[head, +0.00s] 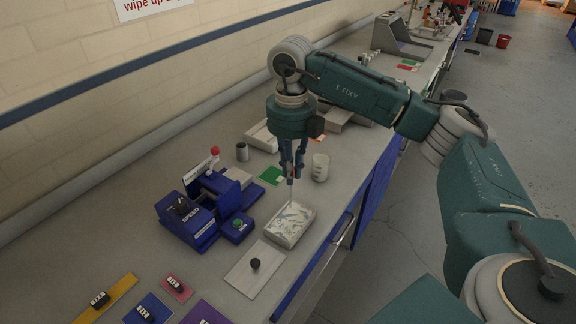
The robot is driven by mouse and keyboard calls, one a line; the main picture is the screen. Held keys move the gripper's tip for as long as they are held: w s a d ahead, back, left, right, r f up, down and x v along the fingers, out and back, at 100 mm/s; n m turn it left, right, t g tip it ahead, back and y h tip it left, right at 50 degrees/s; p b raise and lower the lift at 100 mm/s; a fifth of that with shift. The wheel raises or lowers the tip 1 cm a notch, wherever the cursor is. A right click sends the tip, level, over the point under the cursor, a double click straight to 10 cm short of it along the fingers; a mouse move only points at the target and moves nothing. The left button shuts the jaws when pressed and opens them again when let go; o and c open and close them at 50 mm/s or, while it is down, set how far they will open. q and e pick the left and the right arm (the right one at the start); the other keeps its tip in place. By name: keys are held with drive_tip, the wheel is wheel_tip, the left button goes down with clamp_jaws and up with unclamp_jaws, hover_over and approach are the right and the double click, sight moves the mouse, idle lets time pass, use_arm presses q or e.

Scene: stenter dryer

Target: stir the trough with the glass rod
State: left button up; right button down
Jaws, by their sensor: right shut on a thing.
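My right gripper (292,172) points down over the bench and is shut on the glass rod (290,196), a thin pale stick. The rod hangs nearly upright, and its lower end reaches the trough (287,237). The trough is a small pale box with a white and grey streaked content. From this view I cannot tell how deep the tip sits in it. The fingers hide the rod's upper part. My left gripper is out of view.
A blue machine (188,219) with a red-knobbed lever stands left of the trough. A pale beaker (320,167) stands behind it to the right, and a grey cup (242,152) farther back. A pale plate with a black knob (255,265) lies in front. Coloured plates lie front left.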

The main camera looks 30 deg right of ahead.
sight(291, 193)
drive_tip(key=shift+s+f+b, duration=0.1)
drive_tip(key=shift+f+b, duration=0.55)
drive_tip(key=shift+f, duration=0.3)
wheel_tip(291, 193, down, 5)
drive_tip(key=b, duration=0.3)
drive_tip(key=shift+f+b, duration=0.35)
drive_tip(key=shift+b, duration=0.1)
